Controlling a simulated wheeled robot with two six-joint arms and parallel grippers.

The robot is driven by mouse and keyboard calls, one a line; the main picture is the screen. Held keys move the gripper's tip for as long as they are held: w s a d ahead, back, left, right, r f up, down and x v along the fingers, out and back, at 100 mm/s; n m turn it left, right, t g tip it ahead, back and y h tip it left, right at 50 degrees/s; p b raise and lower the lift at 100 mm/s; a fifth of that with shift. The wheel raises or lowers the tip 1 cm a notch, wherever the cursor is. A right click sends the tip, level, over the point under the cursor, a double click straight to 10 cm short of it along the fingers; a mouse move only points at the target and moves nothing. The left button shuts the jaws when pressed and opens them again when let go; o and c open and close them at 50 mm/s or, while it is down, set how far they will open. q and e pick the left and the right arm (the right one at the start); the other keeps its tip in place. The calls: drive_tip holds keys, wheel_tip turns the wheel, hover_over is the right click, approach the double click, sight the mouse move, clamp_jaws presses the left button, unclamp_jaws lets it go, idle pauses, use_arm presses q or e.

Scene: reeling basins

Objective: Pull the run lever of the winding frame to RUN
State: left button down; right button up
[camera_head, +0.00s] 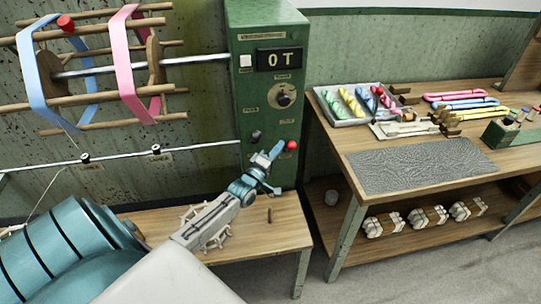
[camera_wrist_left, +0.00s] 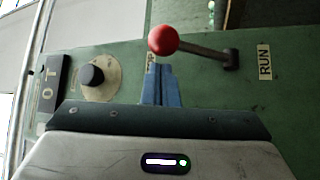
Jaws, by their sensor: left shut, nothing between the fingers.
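The run lever has a red ball knob (camera_head: 292,145) on a dark rod. In the left wrist view the knob (camera_wrist_left: 163,40) is at the rod's left end, and the rod's pivot (camera_wrist_left: 231,59) is beside the RUN label (camera_wrist_left: 264,62). The knob end points away from that label. The lever is on the green cabinet (camera_head: 270,100) of the winding frame. My left gripper (camera_head: 276,151) is shut and empty, with its blue fingertips (camera_wrist_left: 160,80) just short of the knob. I cannot tell whether they touch it. My right gripper is not in view.
The cabinet also carries a display (camera_head: 279,59) and a black dial (camera_head: 284,97). A reel with blue and pink bands (camera_head: 124,60) is at upper left. A low wooden bench (camera_head: 270,238) stands below, and a worktable with a grey mat (camera_head: 420,163) stands to the right.

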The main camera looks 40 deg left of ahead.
use_arm(q)
drive_tip(key=shift+x, duration=1.15)
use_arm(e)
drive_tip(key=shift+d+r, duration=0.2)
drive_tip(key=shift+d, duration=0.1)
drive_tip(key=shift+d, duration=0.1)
